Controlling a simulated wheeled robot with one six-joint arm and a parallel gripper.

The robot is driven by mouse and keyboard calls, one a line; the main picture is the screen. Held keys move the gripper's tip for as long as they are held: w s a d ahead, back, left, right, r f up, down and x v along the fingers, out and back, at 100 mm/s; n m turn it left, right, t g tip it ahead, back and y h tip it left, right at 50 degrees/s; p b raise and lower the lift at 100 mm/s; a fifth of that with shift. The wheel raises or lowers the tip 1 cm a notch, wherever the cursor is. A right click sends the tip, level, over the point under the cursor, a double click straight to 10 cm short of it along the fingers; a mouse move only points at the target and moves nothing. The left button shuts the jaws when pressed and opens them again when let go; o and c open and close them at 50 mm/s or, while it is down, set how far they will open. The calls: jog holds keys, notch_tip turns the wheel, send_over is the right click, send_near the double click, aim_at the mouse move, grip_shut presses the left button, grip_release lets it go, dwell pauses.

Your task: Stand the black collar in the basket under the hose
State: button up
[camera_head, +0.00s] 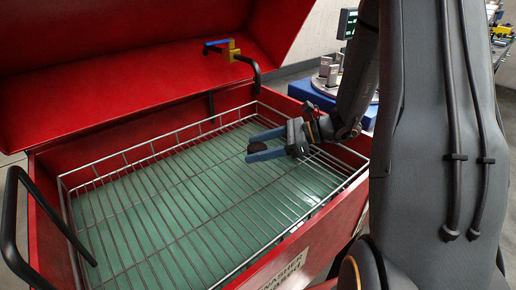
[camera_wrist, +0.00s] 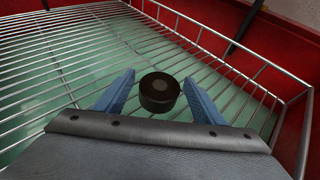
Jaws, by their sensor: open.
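The black collar (camera_wrist: 160,93) is a short dark cylinder with a lighter disc in its top. It sits between the blue fingers of my gripper (camera_wrist: 159,75), with a gap on both sides in the wrist view. In the head view the collar (camera_head: 257,148) shows dark between the fingers of my gripper (camera_head: 250,146). My gripper is open. The collar appears to stand on the wire floor of the basket (camera_head: 95,160), in its far right part. The black hose (camera_head: 256,75) curves down from a blue and yellow valve (camera_head: 228,49) at the back.
The basket lies in a red washer tub (camera_head: 45,195) with its lid (camera_head: 120,70) raised behind. A green surface shows under the wires. A black handle (camera_head: 12,215) is at the left. The basket's left and middle are empty. A blue machine (camera_head: 312,93) stands behind right.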

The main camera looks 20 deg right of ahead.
jog(key=v, duration=0.7)
jog(key=shift+s+d+r, duration=0.15)
jog(key=shift+d+r, duration=0.05)
